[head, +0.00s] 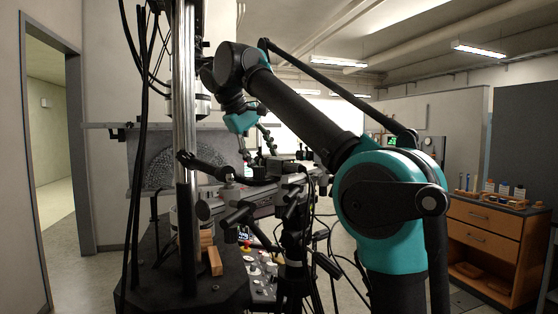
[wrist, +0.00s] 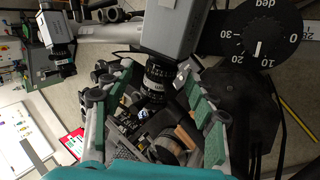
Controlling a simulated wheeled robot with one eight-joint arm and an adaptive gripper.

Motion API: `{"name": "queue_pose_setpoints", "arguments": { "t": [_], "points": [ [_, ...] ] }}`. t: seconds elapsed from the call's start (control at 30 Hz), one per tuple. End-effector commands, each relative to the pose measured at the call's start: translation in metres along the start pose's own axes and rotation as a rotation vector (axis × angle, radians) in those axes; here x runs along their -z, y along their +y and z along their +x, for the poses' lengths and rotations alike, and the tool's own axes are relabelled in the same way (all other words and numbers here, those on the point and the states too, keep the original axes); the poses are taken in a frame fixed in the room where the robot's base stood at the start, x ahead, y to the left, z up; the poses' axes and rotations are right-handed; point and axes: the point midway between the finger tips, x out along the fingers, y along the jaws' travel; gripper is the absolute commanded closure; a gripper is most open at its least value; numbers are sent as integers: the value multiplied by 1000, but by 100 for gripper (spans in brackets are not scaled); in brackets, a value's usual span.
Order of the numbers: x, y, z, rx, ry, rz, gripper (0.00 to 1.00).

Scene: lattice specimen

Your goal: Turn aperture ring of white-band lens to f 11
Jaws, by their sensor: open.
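In the wrist view, a grey camera body (wrist: 178,24) carries a black ribbed lens (wrist: 157,76) with fine pale markings. A second, smaller camera (wrist: 54,28) with its own lens (wrist: 63,56) sits at the upper left. I cannot tell which lens has the white band, nor read an aperture setting. My gripper (wrist: 158,84) is open, with green-padded fingers on either side of the nearer lens; contact cannot be made out. In the head view my gripper (head: 268,138) is small, above the dark camera gear (head: 266,166).
A black dial marked in degrees (wrist: 258,32) stands right of the nearer camera. In the head view, a chrome column (head: 186,130) with hanging cables stands left, wooden blocks (head: 212,256) sit on the dark base, and a wooden drawer cabinet (head: 490,240) stands right.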

Motion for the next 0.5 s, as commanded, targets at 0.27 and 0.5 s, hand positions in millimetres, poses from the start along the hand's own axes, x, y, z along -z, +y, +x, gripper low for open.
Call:
{"name": "queue_pose_setpoints", "arguments": {
  "t": [0.27, 0.5],
  "points": [
    [6, -7, 6, 0, 1, -2, 43],
    [6, -7, 6, 0, 1, -2, 51]
  ]
}}
